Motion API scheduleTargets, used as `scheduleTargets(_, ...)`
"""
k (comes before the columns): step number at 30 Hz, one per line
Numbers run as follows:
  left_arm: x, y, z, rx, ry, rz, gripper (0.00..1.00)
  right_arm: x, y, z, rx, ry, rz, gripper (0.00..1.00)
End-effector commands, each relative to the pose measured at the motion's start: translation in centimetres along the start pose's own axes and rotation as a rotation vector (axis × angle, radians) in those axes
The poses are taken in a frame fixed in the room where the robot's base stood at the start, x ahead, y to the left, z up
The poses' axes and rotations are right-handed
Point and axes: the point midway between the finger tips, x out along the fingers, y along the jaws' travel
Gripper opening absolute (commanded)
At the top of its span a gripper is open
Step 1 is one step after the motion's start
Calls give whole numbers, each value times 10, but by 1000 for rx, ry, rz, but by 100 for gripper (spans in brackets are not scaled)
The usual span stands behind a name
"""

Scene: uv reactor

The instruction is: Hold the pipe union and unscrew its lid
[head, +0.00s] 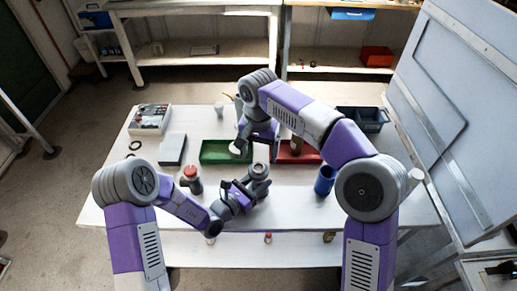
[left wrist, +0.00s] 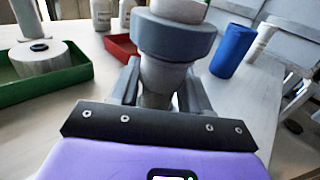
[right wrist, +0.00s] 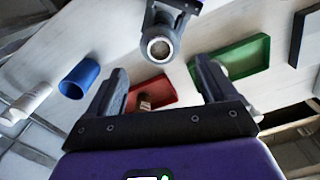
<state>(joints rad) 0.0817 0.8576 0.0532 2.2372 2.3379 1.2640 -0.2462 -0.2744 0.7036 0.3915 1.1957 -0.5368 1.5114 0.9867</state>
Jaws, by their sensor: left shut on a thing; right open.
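The pipe union (head: 260,173) is a grey round fitting with a wide collar as its lid (left wrist: 175,38) and a pale top. It stands about upright at the middle front of the white table. My left gripper (head: 243,188) is shut around its narrower body, below the collar, as the left wrist view shows. The right wrist view shows the union (right wrist: 160,46) from above with its pale round top. My right gripper (head: 240,147) is open and empty, above the table and behind the union in the head view. Its fingers (right wrist: 166,88) are apart from the union.
A green tray (head: 205,160) and a red tray (head: 300,158) lie behind the union. A grey box (head: 172,149) and a dark bin (head: 372,126) stand at the sides.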

Motion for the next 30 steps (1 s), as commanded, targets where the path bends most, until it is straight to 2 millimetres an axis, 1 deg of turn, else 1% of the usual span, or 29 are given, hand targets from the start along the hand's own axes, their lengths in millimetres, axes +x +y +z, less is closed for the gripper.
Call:
scheduleTargets(1,0,0,0,0,0,0,0,-1,0,0,39,0,0,85)
scheduleTargets(5,0,0,0,0,0,0,0,1,0,0,99,0,0,85)
scheduleTargets(8,0,0,0,0,0,0,0,9,0,0,110,-2,2,85)
scheduleTargets(15,0,0,0,0,0,0,0,47,0,0,108,-4,3,85)
scheduleTargets(21,0,0,0,0,0,0,0,71,0,0,107,-2,1,85)
scheduleTargets(25,0,0,0,0,0,0,0,78,0,0,107,-1,-1,85)
scheduleTargets(30,0,0,0,0,0,0,0,80,0,0,107,0,-1,85)
